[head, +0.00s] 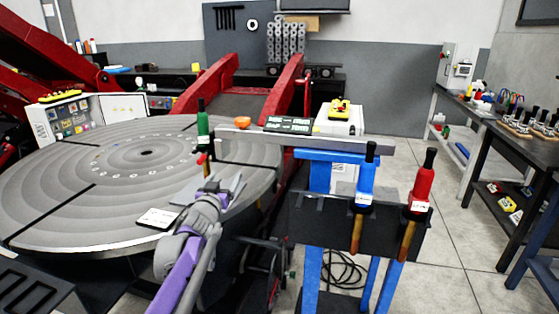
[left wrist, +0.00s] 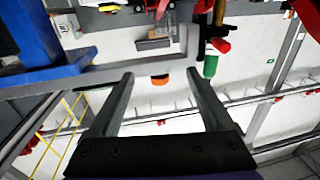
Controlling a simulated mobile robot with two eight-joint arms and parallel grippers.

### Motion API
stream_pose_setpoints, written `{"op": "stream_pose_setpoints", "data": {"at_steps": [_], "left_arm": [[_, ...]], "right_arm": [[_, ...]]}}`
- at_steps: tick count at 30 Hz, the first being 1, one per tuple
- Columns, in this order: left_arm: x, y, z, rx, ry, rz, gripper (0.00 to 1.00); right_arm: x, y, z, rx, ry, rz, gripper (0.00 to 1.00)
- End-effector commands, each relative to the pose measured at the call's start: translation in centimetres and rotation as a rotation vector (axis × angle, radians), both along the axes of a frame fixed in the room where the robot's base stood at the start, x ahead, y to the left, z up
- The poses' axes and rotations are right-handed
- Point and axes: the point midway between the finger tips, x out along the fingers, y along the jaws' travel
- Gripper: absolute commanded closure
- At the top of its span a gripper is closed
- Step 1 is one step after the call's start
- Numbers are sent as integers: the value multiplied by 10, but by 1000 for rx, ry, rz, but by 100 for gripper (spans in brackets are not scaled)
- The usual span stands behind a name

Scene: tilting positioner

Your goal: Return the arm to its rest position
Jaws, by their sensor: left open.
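My left arm, purple and grey, comes up from the bottom of the head view. Its gripper (head: 226,188) is over the near right part of the round grey turntable (head: 75,210), left of the blue stand. In the left wrist view my left gripper (left wrist: 160,76) has its two dark fingers wide apart, with nothing held between them. An orange item (left wrist: 159,80) shows in the gap beyond the fingertips; I cannot tell its distance. My right gripper is not in view.
A blue stand (head: 313,195) with a dark rack holds a blue-handled tool (head: 366,180) and a red-handled tool (head: 421,188). A green-handled tool (head: 203,130) stands at the grey beam's left end. A white card (head: 158,218) lies on the turntable. Benches line the right; floor between is clear.

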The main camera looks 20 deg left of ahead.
Motion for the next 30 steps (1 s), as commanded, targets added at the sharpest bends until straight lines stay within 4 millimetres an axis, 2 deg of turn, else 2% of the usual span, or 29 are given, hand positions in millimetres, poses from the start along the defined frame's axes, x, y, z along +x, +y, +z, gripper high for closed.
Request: {"op": "stream_pose_setpoints", "data": {"at_steps": [5,8,10,14,17,21,24,27,30], "left_arm": [[-5,-6,0,-6,16,9,16],[-24,-23,-4,-21,76,40,16],[-48,-41,-13,-42,152,67,16],[-110,-87,-46,-84,356,91,16],[-166,-125,-80,-111,534,69,16],[-245,-176,-129,-135,771,-14,16],[-294,-205,-157,-142,912,-90,16],[-332,-226,-178,-144,1014,-158,16],[-355,-238,-191,-143,1077,-206,16]], "right_arm": [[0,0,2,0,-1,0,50],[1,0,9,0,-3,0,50],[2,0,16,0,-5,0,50],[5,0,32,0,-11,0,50],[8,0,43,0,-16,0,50],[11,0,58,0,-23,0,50],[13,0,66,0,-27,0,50],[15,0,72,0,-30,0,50],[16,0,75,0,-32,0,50]]}}
